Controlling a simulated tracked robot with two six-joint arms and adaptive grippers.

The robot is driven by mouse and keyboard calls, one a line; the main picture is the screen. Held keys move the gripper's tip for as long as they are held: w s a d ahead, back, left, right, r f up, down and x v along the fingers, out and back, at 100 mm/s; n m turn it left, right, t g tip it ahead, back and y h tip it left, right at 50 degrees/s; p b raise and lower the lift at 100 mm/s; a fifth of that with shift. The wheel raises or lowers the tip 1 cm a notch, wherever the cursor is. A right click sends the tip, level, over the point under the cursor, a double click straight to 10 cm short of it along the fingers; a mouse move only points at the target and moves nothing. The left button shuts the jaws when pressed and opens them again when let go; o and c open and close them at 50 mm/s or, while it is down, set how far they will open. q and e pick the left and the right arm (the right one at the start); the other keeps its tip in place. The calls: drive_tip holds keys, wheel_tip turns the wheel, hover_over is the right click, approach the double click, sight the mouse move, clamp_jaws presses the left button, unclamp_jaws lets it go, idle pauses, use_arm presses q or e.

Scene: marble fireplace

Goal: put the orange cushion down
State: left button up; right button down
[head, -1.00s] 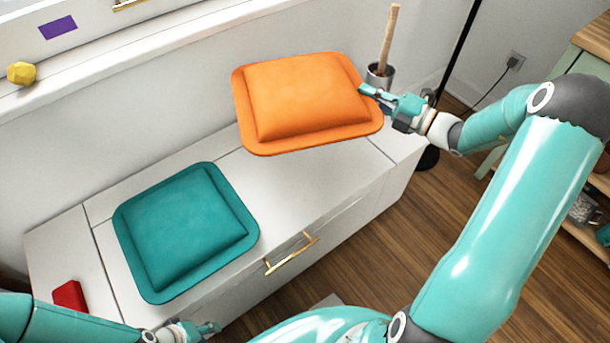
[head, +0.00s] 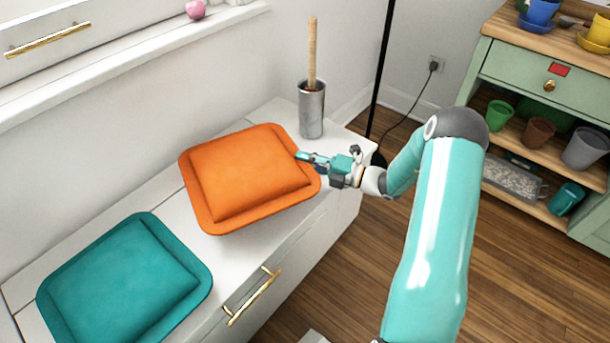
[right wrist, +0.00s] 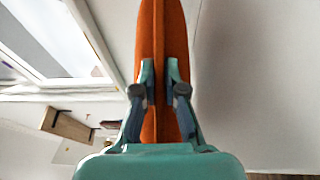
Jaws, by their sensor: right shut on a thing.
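The orange cushion (head: 245,175) is over the white bench top (head: 280,118), to the right of the teal cushion. It lies nearly flat; I cannot tell whether its underside touches the bench. My right gripper (head: 305,158) is shut on the right edge of the orange cushion. In the right wrist view, the two fingers (right wrist: 160,80) pinch the rim of the orange cushion (right wrist: 160,35) from both sides. My left gripper is out of view.
The teal cushion (head: 125,285) lies on the bench at the left. A metal pot (head: 311,112) with a wooden stick stands behind the orange cushion. A black pole (head: 382,70) rises beyond the bench end. A green shelf unit (head: 520,75) with several pots stands at the right.

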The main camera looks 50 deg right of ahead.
wheel_tip(320, 180, down, 4)
drive_tip(key=shift+f+b, duration=0.2)
drive_tip(key=shift+b, duration=0.65)
drive_tip(key=shift+r, duration=0.1)
drive_tip(key=c, duration=1.2)
unclamp_jaws()
drive_tip(key=shift+c, duration=0.2)
drive_tip(key=shift+s, duration=0.15)
drive_tip(key=shift+s+d, duration=0.2)
drive_tip(key=shift+s, duration=0.1)
drive_tip(key=p+v, duration=0.2)
drive_tip(key=v, duration=0.9)
drive_tip(key=shift+p, duration=0.4)
